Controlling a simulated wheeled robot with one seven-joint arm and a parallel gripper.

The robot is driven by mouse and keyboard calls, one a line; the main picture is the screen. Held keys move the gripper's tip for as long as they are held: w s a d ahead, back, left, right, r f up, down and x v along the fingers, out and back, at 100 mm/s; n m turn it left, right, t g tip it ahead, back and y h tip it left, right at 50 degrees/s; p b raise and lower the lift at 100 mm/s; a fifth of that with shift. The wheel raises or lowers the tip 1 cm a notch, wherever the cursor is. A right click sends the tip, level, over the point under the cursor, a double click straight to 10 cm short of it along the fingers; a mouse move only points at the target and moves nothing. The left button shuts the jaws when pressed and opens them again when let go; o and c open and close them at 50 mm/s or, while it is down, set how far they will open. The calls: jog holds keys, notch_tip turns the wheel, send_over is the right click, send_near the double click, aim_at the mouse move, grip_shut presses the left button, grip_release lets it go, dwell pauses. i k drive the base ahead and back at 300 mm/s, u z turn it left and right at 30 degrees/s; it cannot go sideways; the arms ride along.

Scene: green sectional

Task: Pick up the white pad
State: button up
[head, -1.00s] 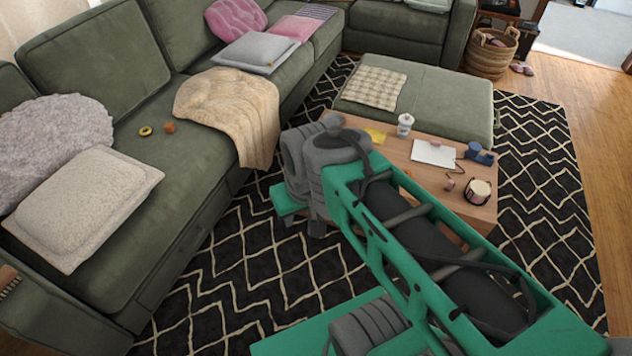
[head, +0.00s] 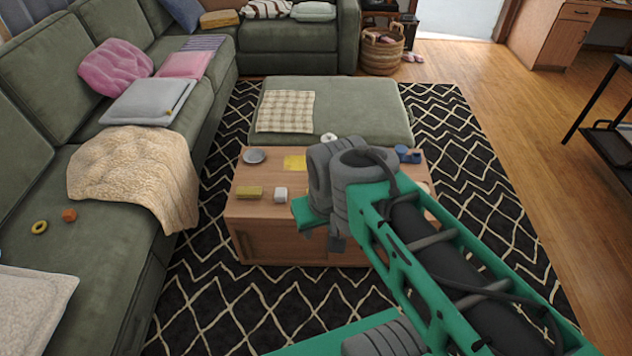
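The wooden coffee table (head: 262,222) stands in front of me. The flat white pad seen on its top a second ago is now mostly or wholly hidden behind my arm. A small white block (head: 281,193) lies on the left part of the tabletop, left of my arm. My gripper (head: 323,238) shows only as small grey tips below the wrist, in front of the table. Its fingers are too hidden to tell whether they are open or shut.
A yellow block (head: 249,192), a grey dish (head: 254,156), a yellow note (head: 295,162) and a blue item (head: 407,154) are on the table. A green ottoman (head: 360,105) stands behind it. The green sectional (head: 100,235) runs along the left. Patterned rug lies in front.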

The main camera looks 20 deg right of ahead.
aim_at(280, 192)
jog(key=z, duration=0.3)
jog(key=i, duration=0.8)
jog(key=u, duration=0.75)
jog(key=i, duration=0.55)
jog(key=u, duration=0.6)
